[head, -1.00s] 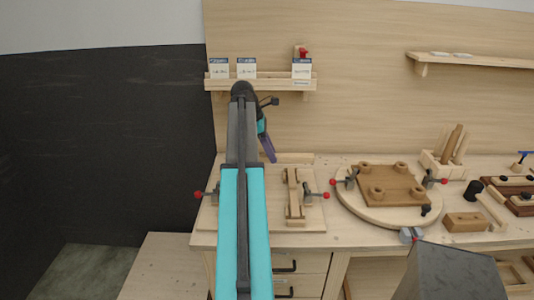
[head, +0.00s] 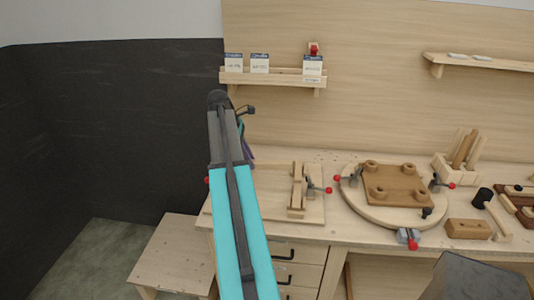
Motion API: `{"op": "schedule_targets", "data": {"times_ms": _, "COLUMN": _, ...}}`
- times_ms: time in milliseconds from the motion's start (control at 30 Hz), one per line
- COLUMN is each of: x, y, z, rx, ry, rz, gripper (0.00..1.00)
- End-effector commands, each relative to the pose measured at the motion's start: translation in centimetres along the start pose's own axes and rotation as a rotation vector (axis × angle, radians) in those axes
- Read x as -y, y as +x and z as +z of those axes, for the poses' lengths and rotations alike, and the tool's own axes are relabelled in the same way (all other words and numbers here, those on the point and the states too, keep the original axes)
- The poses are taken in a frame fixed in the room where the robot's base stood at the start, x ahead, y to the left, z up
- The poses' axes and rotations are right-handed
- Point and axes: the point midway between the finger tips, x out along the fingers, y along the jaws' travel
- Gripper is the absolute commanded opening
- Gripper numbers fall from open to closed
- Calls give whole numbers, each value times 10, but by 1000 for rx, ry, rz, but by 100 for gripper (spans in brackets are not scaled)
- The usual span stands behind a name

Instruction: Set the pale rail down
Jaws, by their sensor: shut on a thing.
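The pale rail (head: 275,165) shows as a thin light strip low over the back left of the workbench, partly hidden behind my arm. My gripper (head: 249,155) is mostly hidden behind my arm; only a bit of its purple end shows, at the rail's left end. It is shut on the rail. I cannot tell whether the rail touches the board below it. A pale fixture board (head: 276,209) lies under it, with upright wooden blocks (head: 297,191) and a red-tipped clamp (head: 313,188) to the right.
A round board (head: 349,205) with a brown four-ring chair seat (head: 395,186) stands to the right. A wooden block (head: 468,229) and a dark mallet (head: 483,198) lie farther right. A card shelf (head: 275,79) hangs behind. A low wooden stand (head: 172,255) is at the lower left.

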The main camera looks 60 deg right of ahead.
Motion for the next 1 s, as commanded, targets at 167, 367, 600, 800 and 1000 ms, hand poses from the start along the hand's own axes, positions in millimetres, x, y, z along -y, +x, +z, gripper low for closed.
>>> {"op": "schedule_targets", "data": {"times_ms": 167, "x": 18, "y": -7, "z": -67, "rx": -3, "ry": -49, "rz": 18, "gripper": 0}}
{"op": "schedule_targets", "data": {"times_ms": 367, "x": 42, "y": -13, "z": -135, "rx": -6, "ry": -95, "rz": 36, "gripper": 0}}
{"op": "schedule_targets", "data": {"times_ms": 600, "x": 79, "y": -19, "z": -209, "rx": -8, "ry": -148, "rz": 56, "gripper": 0}}
{"op": "schedule_targets", "data": {"times_ms": 800, "x": 115, "y": -21, "z": -266, "rx": -7, "ry": -190, "rz": 72, "gripper": 0}}
{"op": "schedule_targets", "data": {"times_ms": 1000, "x": 157, "y": -22, "z": -318, "rx": -7, "ry": -233, "rz": 87, "gripper": 0}}
